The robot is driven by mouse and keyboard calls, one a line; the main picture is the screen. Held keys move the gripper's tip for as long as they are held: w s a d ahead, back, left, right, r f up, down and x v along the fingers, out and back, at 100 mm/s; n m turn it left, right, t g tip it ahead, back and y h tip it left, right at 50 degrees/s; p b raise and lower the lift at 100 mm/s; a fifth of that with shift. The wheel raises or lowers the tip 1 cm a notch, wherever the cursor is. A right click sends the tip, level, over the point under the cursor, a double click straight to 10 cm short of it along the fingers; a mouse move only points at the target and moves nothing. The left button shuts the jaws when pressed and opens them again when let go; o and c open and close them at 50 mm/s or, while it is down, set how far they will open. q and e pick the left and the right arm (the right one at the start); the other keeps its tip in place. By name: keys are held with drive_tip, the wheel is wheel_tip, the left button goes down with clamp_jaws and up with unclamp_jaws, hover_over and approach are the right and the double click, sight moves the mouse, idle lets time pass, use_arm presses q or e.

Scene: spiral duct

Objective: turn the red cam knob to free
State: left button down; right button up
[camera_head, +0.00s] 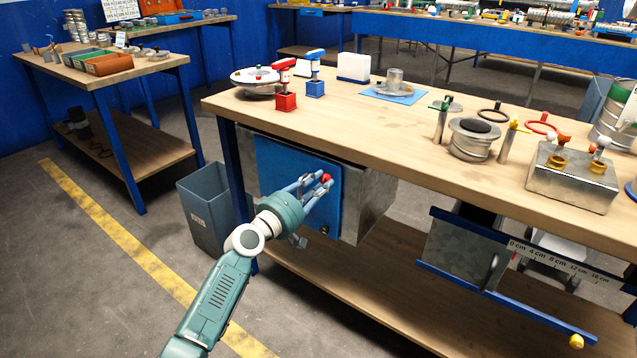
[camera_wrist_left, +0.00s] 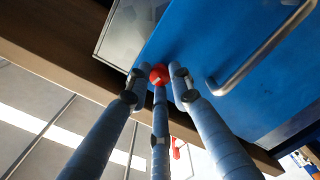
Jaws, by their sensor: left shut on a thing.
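The red cam knob (camera_head: 326,178) is on the blue door (camera_head: 275,165) of a metal box under the workbench top. It also shows in the left wrist view (camera_wrist_left: 158,74), where the fingers are around it. My left gripper (camera_head: 318,185) reaches in from the left and is shut on the red knob. The fingers hide part of the knob, so I cannot tell how it is turned. A grey bar handle (camera_wrist_left: 262,52) is on the blue door beside the knob. My right gripper is in neither view.
The workbench top (camera_head: 345,110) overhangs the box. It carries a red block (camera_head: 286,102), a blue block (camera_head: 315,88) and metal duct parts. A lower wooden shelf (camera_head: 375,285) runs beneath. A grey bin (camera_head: 207,208) stands on the floor left of the box.

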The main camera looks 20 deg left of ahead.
use_arm(q)
drive_tip(key=shift+d+f+n, duration=0.25)
drive_tip(key=shift+f+n, duration=0.05)
drive_tip(key=shift+n, duration=0.3)
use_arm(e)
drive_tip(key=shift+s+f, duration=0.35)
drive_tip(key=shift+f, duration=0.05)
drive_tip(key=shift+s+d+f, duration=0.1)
use_arm(q)
drive_tip(key=c, duration=1.5)
unclamp_jaws()
drive_tip(key=shift+c, duration=0.2)
drive_tip(key=shift+r, duration=0.1)
drive_tip(key=shift+s+a, duration=0.1)
drive_tip(key=v, duration=1.1)
drive_tip(key=shift+s, duration=0.35)
drive_tip(key=shift+a, duration=0.1)
